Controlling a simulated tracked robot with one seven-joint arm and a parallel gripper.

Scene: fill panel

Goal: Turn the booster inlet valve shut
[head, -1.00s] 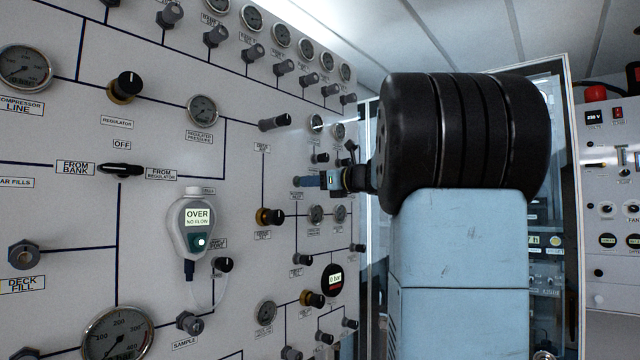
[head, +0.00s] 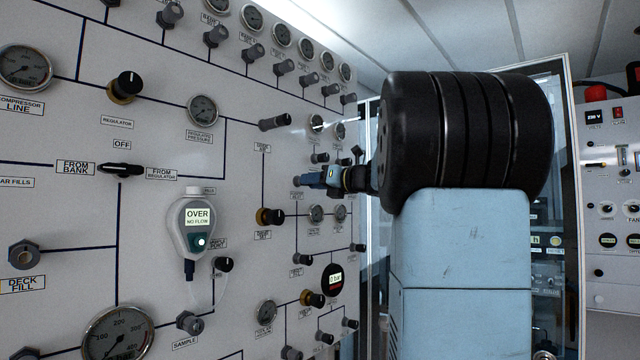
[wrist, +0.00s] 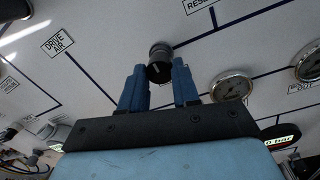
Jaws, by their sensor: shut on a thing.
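A dark round valve knob (wrist: 159,54) stands out from the white panel in the wrist view. My gripper (wrist: 158,72) has its two blue fingers closed on either side of this knob, shut on it. In the head view my gripper (head: 302,181) reaches the panel from the right. The knob is mostly hidden there by the fingers. The label by the knob is too small to read in the head view, so I cannot confirm the valve's name. I cannot tell how far the knob is turned.
Gauges (wrist: 231,87) sit close to the right of the fingers in the wrist view. A "DRIVE AIR" label (wrist: 57,43) is at upper left. Other knobs, such as a brass-based one (head: 269,217), surround the gripper. A handheld meter (head: 193,225) hangs further left.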

